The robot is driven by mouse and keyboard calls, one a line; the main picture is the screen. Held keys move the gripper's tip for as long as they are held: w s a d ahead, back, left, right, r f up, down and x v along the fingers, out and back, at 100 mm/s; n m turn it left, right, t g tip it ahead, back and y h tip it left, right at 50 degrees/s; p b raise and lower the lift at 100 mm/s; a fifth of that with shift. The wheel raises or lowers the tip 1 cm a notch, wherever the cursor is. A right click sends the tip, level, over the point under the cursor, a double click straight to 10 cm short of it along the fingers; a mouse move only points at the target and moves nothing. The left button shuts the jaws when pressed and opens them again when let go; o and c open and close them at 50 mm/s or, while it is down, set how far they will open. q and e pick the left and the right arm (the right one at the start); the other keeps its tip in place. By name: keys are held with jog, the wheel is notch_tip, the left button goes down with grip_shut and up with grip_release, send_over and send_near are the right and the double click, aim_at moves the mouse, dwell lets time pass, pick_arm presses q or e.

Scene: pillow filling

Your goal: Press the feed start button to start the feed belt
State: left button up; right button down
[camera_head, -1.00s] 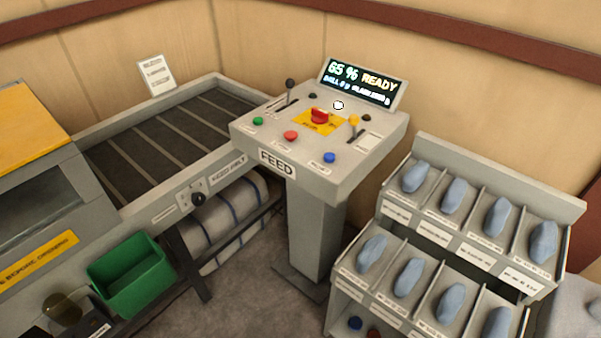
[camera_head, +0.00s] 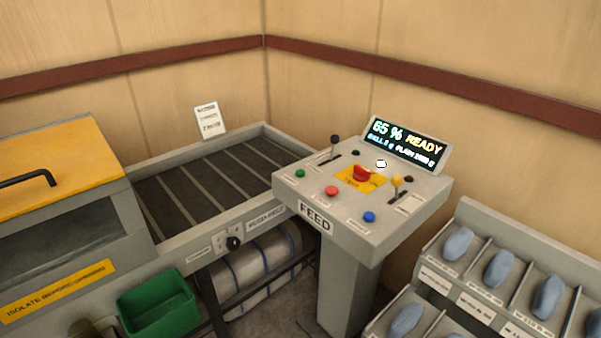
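The feed console (camera_head: 400,237) is a grey pedestal with a sloped top and a FEED label on its front. Its top carries a green button (camera_head: 300,174), a red button (camera_head: 331,191), a blue button (camera_head: 369,217) and a larger red knob on a yellow plate (camera_head: 361,174). The small labels by the buttons are too small to read. The display (camera_head: 405,144) shows 65 % READY. The feed belt (camera_head: 200,187) lies left of the console, dark with lighter cross slats and nothing on it. Neither of my grippers is in view.
A machine with a yellow lid (camera_head: 55,165) stands at the left, with a green bin (camera_head: 158,305) below. A rack (camera_head: 470,225) holding several blue-grey pieces stands at the right. Two levers (camera_head: 334,141) rise from the console top. Walls close off the back.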

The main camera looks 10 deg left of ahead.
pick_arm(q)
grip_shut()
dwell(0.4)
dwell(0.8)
